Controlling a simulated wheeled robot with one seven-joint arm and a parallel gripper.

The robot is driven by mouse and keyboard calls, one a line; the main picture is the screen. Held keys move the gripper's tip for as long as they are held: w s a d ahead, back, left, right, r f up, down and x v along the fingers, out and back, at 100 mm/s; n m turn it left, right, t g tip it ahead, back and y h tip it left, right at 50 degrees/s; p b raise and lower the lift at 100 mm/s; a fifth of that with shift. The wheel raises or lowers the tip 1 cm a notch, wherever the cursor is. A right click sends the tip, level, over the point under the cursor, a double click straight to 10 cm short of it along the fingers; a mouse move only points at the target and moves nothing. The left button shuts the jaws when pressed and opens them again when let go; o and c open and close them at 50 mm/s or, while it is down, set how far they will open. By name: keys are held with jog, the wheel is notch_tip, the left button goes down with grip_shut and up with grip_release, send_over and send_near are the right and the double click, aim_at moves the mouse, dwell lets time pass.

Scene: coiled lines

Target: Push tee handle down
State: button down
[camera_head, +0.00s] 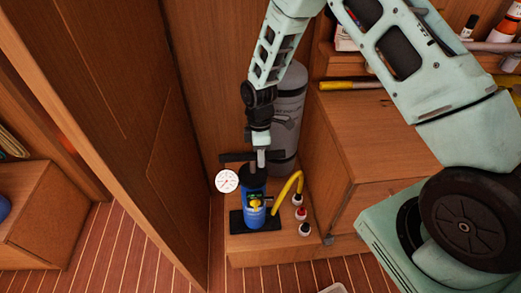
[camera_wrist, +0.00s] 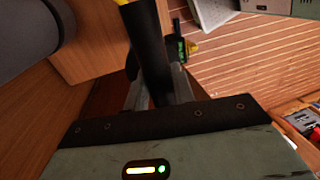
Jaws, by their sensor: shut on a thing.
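A blue pump (camera_head: 255,205) stands upright on a black base on a low wooden platform. Its black tee handle (camera_head: 236,157) lies level, close above the pump's dark top. My gripper (camera_head: 262,158) points down from above and is shut on the handle bar. In the wrist view the thick black bar (camera_wrist: 148,45), with a yellow end, runs between my gripper fingers (camera_wrist: 160,92). My fingers hide part of the bar and the rod under it. A round white gauge (camera_head: 227,181) sits at the pump's left side.
A grey cylinder (camera_head: 288,115) stands right behind the pump. A yellow hose (camera_head: 290,187) curves off to the pump's right, near several small capped fittings (camera_head: 300,214). Wooden panels rise to the left and behind; a wooden cabinet (camera_head: 370,135) is at right.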

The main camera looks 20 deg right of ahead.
jog(key=shift+f+b, duration=0.5)
jog(key=shift+f, duration=0.85)
jog(key=c, duration=1.2)
grip_release()
jog(key=shift+f, duration=0.1)
jog(key=w+d+r+b, duration=0.1)
jog(key=w+r+b, duration=0.1)
jog(key=r, duration=1.5)
jog(key=shift+w, duration=0.6)
jog(key=shift+r, duration=0.1)
